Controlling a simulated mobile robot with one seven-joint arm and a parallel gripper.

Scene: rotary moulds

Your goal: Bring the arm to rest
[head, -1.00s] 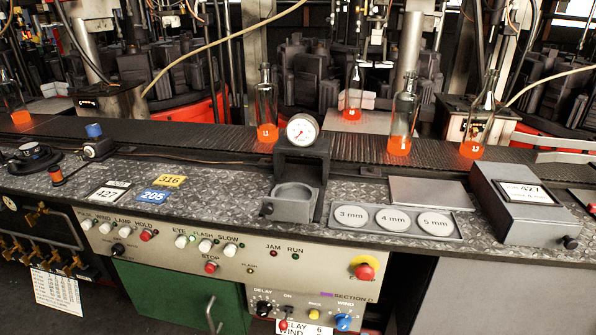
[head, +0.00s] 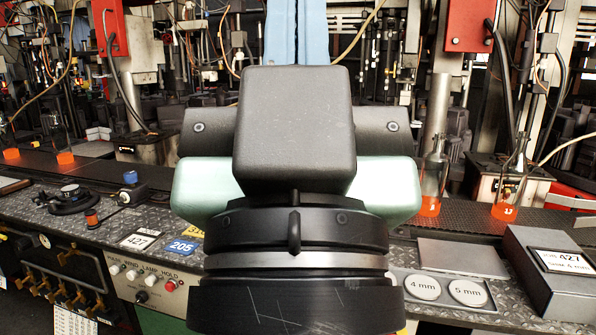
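My gripper (head: 296,30) and wrist fill the middle of the head view, seen from behind. The black housing, dark ring and pale green side parts are close to the camera. Two light blue fingers rise above the housing side by side, with only a thin seam between them. Their tips are cut off by the top edge of the picture. Nothing shows between them. The wrist hides the middle of the console, including the place of the round gauge.
Orange-bottomed bottles stand on the dark conveyor, at right (head: 432,180), far right (head: 510,185) and left (head: 62,140). A grey box labelled 427 (head: 556,277) and discs marked 4 mm (head: 422,287) and 5 mm (head: 468,291) lie on the console. Moulding machines stand behind.

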